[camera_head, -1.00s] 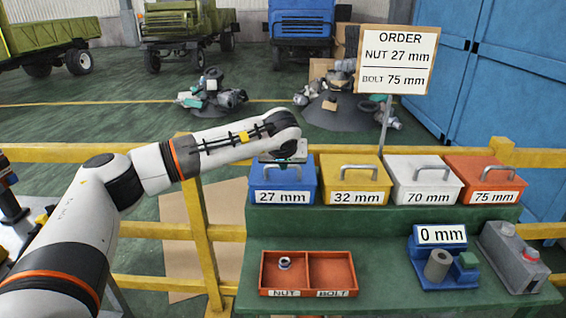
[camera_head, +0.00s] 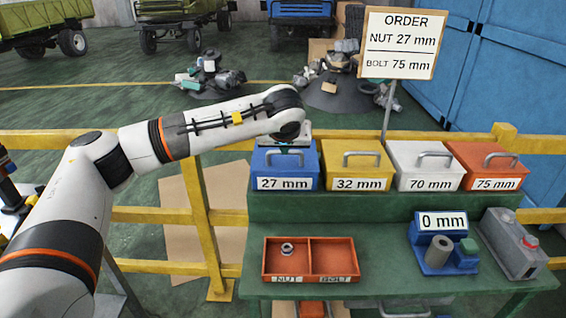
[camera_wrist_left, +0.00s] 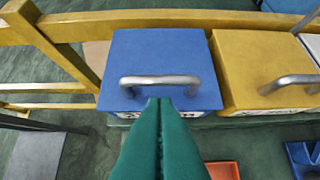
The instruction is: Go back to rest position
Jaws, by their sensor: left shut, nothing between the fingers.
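My left arm reaches in from the left in the head view, with its left gripper (camera_head: 291,143) at the back of the blue 27 mm box (camera_head: 285,166), partly hidden by the wrist. In the left wrist view, the green fingers (camera_wrist_left: 160,103) are together and empty. My right gripper is not in view.
Yellow (camera_head: 356,165), white (camera_head: 427,167) and orange (camera_head: 487,166) boxes stand beside the blue one. Below, a nut (camera_head: 287,249) lies in the NUT side of a red tray (camera_head: 309,240); the BOLT side is empty. A blue gauge (camera_head: 442,222) reads 0 mm. A yellow railing (camera_head: 208,230) runs behind.

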